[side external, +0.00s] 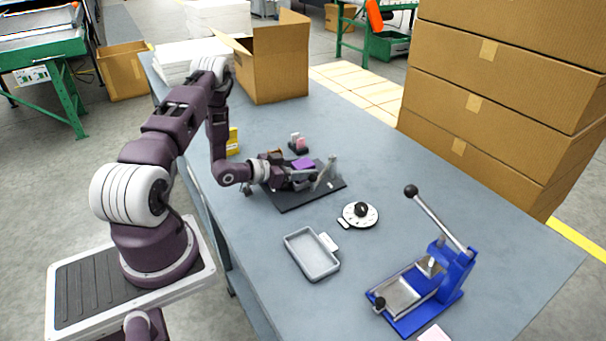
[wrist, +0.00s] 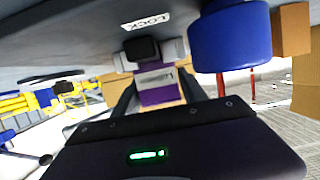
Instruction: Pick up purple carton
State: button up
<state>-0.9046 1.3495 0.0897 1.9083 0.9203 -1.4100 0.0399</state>
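A small purple carton (side external: 303,163) shows at the black mat on the table, just behind my gripper's fingers in the side view. In the wrist view the purple carton (wrist: 158,95), with a pale printed band, lies ahead between my two dark fingers. My gripper (side external: 312,179) is low over the mat, reaching to the right with the arm nearly level. In the wrist view my gripper (wrist: 158,88) has its fingers spread on both sides of the carton. A firm hold on it is not visible. The carton's underside is hidden.
The black mat (side external: 291,202) carries an upright grey metal piece (side external: 329,172). Near it are a pink-topped small item (side external: 297,142), a round white dial (side external: 360,214), a grey tray (side external: 312,255) and a blue lever press (side external: 425,285). An open cardboard box (side external: 280,65) stands behind.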

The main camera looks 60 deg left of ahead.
jog(key=c, duration=0.9)
jog(key=shift+r, duration=0.35)
jog(key=r, duration=0.6)
jog(key=d+r, duration=0.1)
jog(key=r, duration=0.3)
jog(key=shift+w, duration=0.15)
jog(key=s+d+r+m+h, duration=0.1)
jog(key=d+r+m+h, duration=0.1)
jog(key=d+r, duration=0.7)
jog(key=s+d+r+m+h, duration=0.15)
jog(key=d+r, duration=0.35)
jog(key=d, duration=0.8)
jog(key=n+y, duration=0.4)
send_over(303, 163)
jog(key=shift+m+h, duration=0.25)
notch_tip(303, 163, down, 15)
jog(key=shift+r, duration=0.15)
